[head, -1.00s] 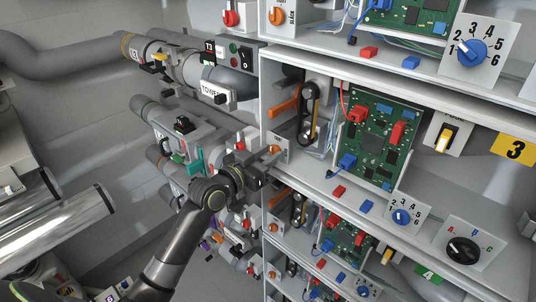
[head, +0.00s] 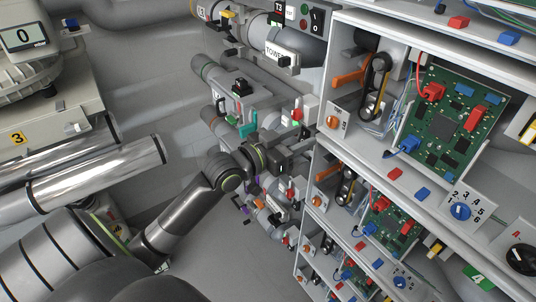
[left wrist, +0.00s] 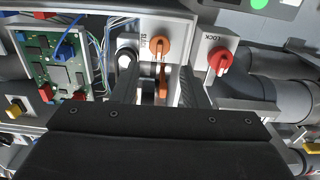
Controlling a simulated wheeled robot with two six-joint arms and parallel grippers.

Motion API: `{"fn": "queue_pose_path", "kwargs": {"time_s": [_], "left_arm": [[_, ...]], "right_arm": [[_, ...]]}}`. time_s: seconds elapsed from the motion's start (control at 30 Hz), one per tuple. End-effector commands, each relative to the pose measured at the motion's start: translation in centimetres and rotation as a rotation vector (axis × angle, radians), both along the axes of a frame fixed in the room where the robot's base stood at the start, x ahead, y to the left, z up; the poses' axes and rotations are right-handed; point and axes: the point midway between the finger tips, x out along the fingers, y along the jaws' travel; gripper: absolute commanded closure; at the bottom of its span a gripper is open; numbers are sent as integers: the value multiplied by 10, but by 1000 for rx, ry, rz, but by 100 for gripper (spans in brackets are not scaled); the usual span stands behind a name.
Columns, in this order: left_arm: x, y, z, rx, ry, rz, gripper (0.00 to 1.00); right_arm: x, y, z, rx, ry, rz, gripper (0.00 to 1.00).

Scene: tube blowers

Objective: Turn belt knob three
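The orange belt knob (head: 333,121) is on a white plate at the left front of the large open shelf bay, beside the belt pulleys. My left gripper (head: 304,141) is just left of and below this knob in the head view, near the shelf's left edge. In the left wrist view, an orange knob (left wrist: 159,47) on a white plate lies ahead, between my two dark fingers (left wrist: 156,88). The fingers are apart and nothing is seen gripped. Whether they touch the knob is unclear. My right gripper is out of view.
A red LOCK knob (left wrist: 219,61) stands right of the fingers in the left wrist view. A green circuit board (head: 445,120) fills the bay. Pipes with valves (head: 250,95) crowd the area left of the shelves. Silver tubes (head: 95,170) lie at left.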

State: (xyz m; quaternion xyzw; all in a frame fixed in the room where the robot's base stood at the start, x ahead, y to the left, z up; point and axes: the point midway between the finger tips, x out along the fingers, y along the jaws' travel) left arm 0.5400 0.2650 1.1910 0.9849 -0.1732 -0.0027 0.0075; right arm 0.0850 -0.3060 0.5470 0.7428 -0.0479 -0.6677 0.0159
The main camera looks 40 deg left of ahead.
Motion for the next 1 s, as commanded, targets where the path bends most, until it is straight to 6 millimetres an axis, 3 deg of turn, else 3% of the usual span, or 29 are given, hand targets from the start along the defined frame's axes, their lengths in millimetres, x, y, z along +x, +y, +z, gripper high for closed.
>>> {"fn": "queue_pose_path", "kwargs": {"time_s": [0.2,0.4,0.63,1.0], "left_arm": [[-42,16,-1,7,4,2,60],[-68,25,0,1,4,2,60],[-81,30,0,-1,1,0,60],[-83,30,0,-2,1,-1,60]], "right_arm": [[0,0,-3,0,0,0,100],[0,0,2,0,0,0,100],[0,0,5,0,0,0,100],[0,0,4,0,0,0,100]]}}
